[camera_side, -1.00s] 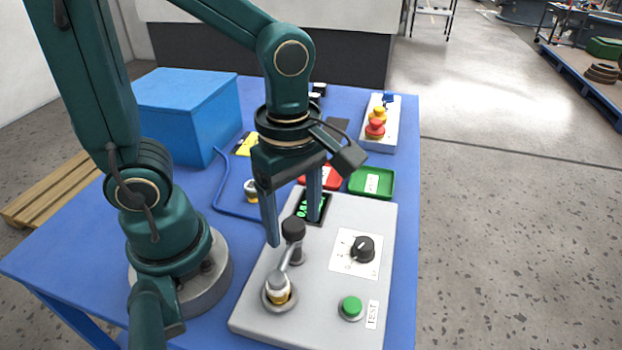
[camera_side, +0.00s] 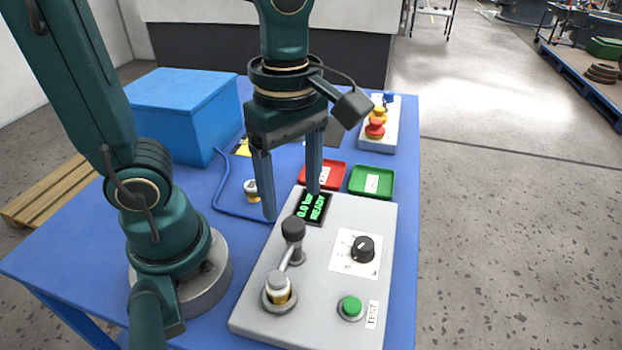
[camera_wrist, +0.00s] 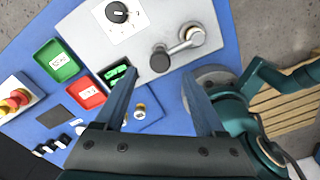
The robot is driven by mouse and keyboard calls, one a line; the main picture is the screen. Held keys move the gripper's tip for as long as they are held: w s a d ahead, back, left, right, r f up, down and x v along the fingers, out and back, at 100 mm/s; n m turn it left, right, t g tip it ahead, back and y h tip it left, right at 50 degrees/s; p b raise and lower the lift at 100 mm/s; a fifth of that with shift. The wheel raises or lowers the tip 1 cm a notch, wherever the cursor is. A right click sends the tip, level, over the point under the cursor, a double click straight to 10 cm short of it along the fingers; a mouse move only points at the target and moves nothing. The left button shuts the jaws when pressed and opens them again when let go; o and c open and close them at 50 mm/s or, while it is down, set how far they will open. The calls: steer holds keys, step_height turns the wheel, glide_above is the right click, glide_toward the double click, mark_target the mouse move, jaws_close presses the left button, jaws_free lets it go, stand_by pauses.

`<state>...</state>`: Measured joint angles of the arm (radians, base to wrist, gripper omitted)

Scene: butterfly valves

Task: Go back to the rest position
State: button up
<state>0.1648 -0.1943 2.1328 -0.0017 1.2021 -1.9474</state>
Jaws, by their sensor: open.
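My gripper (camera_side: 291,205) is open and empty, above the far left part of the grey test panel. In the wrist view its two fingers (camera_wrist: 162,88) are spread apart with nothing between them but the blue table and a small brass fitting behind. The lever (camera_side: 287,262) with a black knob stands on the panel near its left side, on a brass valve fitting (camera_side: 278,289). The lever also shows in the wrist view (camera_wrist: 178,47), ahead of the fingers and apart from them. The display (camera_side: 314,207) reads 0.0 bar and READY.
The grey panel (camera_side: 330,310) also carries a black dial (camera_side: 363,249) and a green button (camera_side: 350,307). Red (camera_side: 324,174) and green (camera_side: 372,182) trays lie behind it. A button box (camera_side: 379,138) stands at the far right. A blue box (camera_side: 188,110) stands at the back left.

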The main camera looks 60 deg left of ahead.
steer(key=shift+a+r, duration=0.15)
steer(key=shift+r, duration=0.1)
steer(key=shift+a+r+t, duration=0.25)
steer(key=shift+r+t, duration=0.05)
steer(key=shift+t, duration=0.2)
steer(key=shift+s+a+r+m+t, duration=0.25)
steer(key=shift+m+t, duration=0.15)
steer(key=shift+m, duration=0.2)
steer(key=m+t, duration=0.1)
steer(key=m, duration=0.5)
steer(key=a+m+t, duration=0.1)
steer(key=m, duration=0.5)
steer(key=m+t, duration=0.1)
steer(key=m, duration=0.6)
steer(key=shift+w+a+t, duration=0.2)
steer(key=shift+a+t, duration=0.05)
steer(key=shift+t, duration=0.15)
